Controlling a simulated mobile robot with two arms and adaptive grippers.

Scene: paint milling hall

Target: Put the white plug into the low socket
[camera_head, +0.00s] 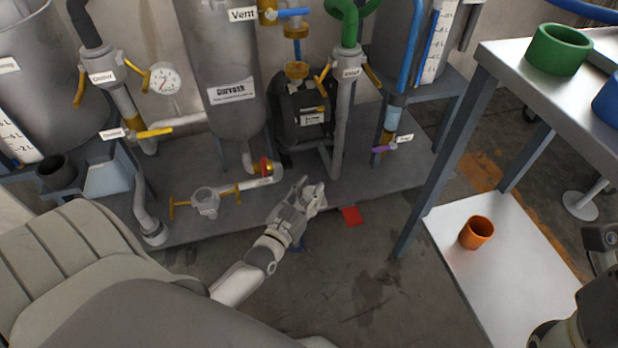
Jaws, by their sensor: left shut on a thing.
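My left gripper (308,192) reaches in low over the floor by the front edge of the machine base. It is shut on a small pale piece, which looks like the white plug (317,199); fingers hide much of it, and it is hard to tell from the light gripper. I cannot make out the low socket for certain in this view. The fingers of my right gripper do not show; only dark parts of my right arm come in at the lower right.
A red flat piece (351,216) lies just right of my left gripper. Valves and pipes (206,201) stand behind it on the grey base. A metal table (507,56) at right holds a green ring (558,50); its lower shelf (505,285) holds an orange cup (476,232).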

